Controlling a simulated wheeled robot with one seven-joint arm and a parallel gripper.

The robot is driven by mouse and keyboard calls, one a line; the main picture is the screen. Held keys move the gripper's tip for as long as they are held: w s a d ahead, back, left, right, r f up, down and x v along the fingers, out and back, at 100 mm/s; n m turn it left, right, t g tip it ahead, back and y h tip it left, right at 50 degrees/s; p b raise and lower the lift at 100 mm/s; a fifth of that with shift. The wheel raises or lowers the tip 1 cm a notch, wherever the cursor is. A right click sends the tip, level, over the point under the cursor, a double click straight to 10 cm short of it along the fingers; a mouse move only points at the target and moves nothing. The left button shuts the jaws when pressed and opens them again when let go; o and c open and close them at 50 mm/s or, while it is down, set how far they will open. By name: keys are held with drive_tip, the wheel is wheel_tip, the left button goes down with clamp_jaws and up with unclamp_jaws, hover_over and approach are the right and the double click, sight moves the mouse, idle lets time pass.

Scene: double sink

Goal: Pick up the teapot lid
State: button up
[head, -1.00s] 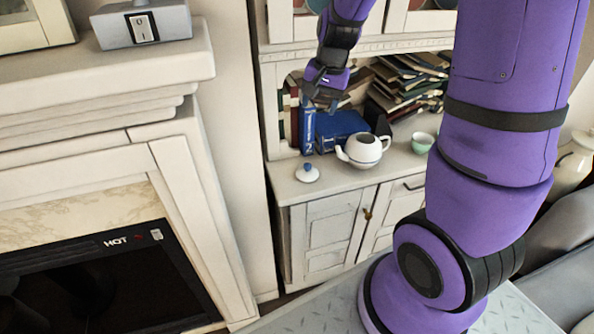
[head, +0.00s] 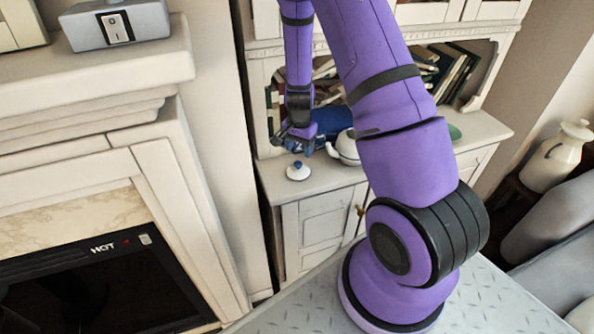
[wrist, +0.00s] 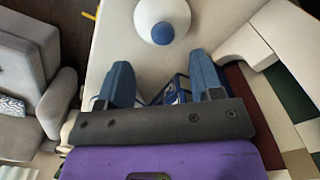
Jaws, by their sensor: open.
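The teapot lid (head: 298,171) is white with a blue knob and lies on the cabinet top near its left front corner. It also shows at the top of the wrist view (wrist: 162,20), knob facing the camera. My gripper (head: 301,149) is just above and behind the lid in the head view. In the wrist view my gripper (wrist: 166,78) has its two blue fingers spread apart with nothing held between them; the lid is beyond their tips. The white teapot (head: 346,148) stands to the right of the lid, partly hidden by my arm.
Books (head: 455,70) fill the shelf behind, and blue books lie close behind my gripper. A green bowl (head: 454,133) is right of the teapot. The white mantel (head: 110,90) stands at left. The cabinet top (head: 273,181) around the lid is clear.

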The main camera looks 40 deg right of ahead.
sight(298, 163)
drive_tip(key=shift+w+a+f, duration=0.1)
drive_tip(key=shift+f, duration=1.65)
drive_tip(key=shift+w+a+f, duration=0.1)
drive_tip(key=shift+f, duration=1.6)
drive_tip(key=c, duration=1)
drive_tip(key=shift+d+r, duration=0.1)
